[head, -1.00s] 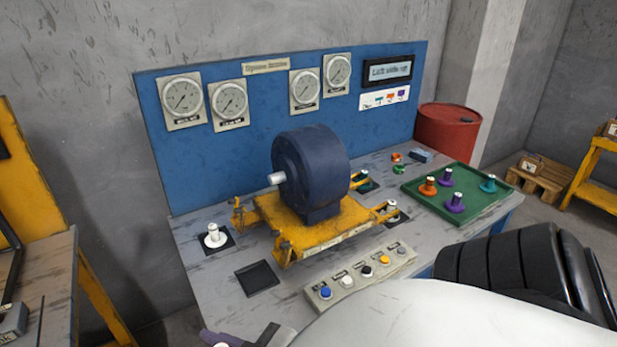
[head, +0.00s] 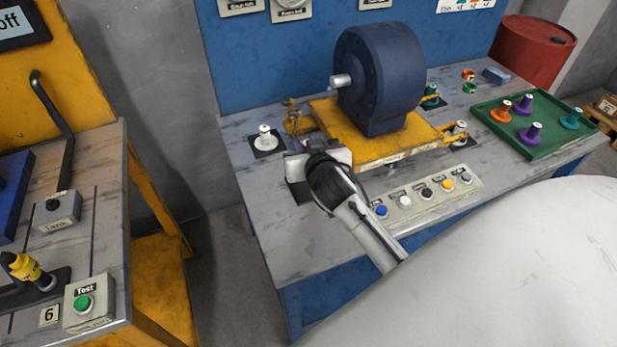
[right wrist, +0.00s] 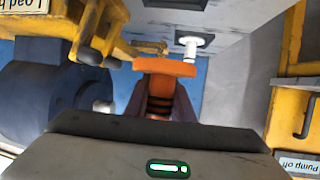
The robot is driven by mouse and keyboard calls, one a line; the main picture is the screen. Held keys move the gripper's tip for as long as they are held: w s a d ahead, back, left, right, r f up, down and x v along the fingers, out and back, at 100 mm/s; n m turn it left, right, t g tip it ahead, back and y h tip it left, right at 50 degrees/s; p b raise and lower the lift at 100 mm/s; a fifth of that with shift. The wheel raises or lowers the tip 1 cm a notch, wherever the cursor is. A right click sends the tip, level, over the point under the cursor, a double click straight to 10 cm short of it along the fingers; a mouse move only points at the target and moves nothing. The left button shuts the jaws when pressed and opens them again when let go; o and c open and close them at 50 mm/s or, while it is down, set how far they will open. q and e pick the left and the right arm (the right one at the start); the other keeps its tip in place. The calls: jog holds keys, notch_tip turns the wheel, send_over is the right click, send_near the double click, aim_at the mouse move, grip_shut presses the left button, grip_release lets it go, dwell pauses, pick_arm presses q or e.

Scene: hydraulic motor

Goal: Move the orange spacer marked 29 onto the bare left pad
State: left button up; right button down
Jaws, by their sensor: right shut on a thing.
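My right gripper (right wrist: 160,100) is shut on an orange spacer (right wrist: 165,68), seen in the right wrist view; its number is not readable. In the head view the right gripper (head: 315,165) is over the bare left pad (head: 299,191), at the front left of the motor. It covers most of this dark pad and hides the spacer, so I cannot tell whether they touch. A white spacer (head: 265,137) stands upright on the back left pad; it also shows in the right wrist view (right wrist: 190,47). My left gripper is not in view.
The blue motor (head: 380,80) on its yellow base (head: 385,149) is close behind the gripper. A button box (head: 425,195) lies right of it. A green tray (head: 545,153) at the right holds several spacers, one orange. A yellow-framed bench (head: 125,200) stands left across a gap.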

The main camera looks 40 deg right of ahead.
jog(key=f, duration=0.2)
jog(key=w+f, duration=0.1)
jog(key=f, duration=0.1)
jog(key=f+b, duration=0.1)
jog(key=shift+w+d+f, duration=0.15)
jog(key=shift+d+f, duration=0.25)
jog(key=shift+h, duration=0.3)
jog(key=shift+f+b, duration=0.45)
jog(key=shift+f, duration=1.7)
jog(key=shift+f, duration=0.2)
jog(key=c, duration=1.5)
grip_release()
